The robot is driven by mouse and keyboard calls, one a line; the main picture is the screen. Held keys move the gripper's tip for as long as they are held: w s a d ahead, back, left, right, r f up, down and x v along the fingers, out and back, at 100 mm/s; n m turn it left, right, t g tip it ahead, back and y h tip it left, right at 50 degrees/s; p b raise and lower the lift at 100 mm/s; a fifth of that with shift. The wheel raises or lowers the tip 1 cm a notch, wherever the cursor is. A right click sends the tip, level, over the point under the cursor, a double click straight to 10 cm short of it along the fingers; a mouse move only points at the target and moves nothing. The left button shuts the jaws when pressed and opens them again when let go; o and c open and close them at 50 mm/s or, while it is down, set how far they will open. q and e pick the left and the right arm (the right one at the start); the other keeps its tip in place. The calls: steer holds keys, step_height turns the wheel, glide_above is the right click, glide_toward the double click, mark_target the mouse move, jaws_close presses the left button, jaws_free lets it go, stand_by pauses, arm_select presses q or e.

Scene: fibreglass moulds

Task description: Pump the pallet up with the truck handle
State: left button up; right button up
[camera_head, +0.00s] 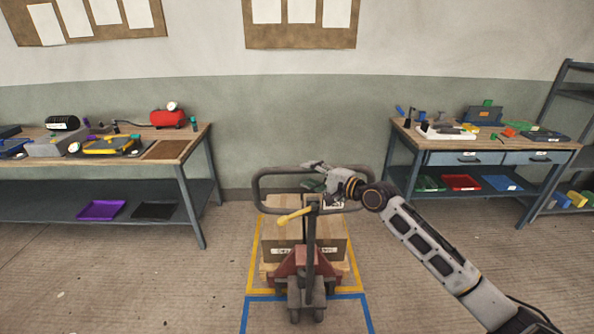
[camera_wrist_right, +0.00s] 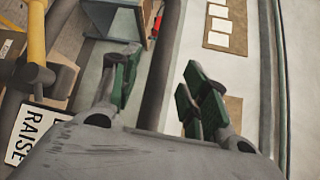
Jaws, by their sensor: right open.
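The truck handle (camera_head: 256,190) is a dark loop on an upright shaft above the red pallet truck (camera_head: 287,268). A yellow lever (camera_head: 293,216) sticks out left from the shaft top; it also shows in the right wrist view (camera_wrist_right: 37,35). A label reading RAISE (camera_wrist_right: 30,135) is beside it. My right gripper (camera_head: 314,176) is at the top bar of the loop, its fingers open. In the right wrist view the dark bar (camera_wrist_right: 163,65) runs between the green-padded fingers; I cannot tell whether they touch it. The pallet (camera_head: 344,268) is partly hidden behind the truck. My left gripper is out of view.
Cardboard boxes (camera_head: 333,250) stand on the pallet inside a yellow floor outline, with a blue outline (camera_head: 242,318) in front. Workbenches with tools stand at the left (camera_head: 190,135) and right (camera_head: 555,148). Open floor lies on both sides of the truck.

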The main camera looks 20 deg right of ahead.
mark_target(301, 172)
steer(key=shift+p+x, duration=0.35)
steer(key=shift+x, duration=2.7)
jaws_close()
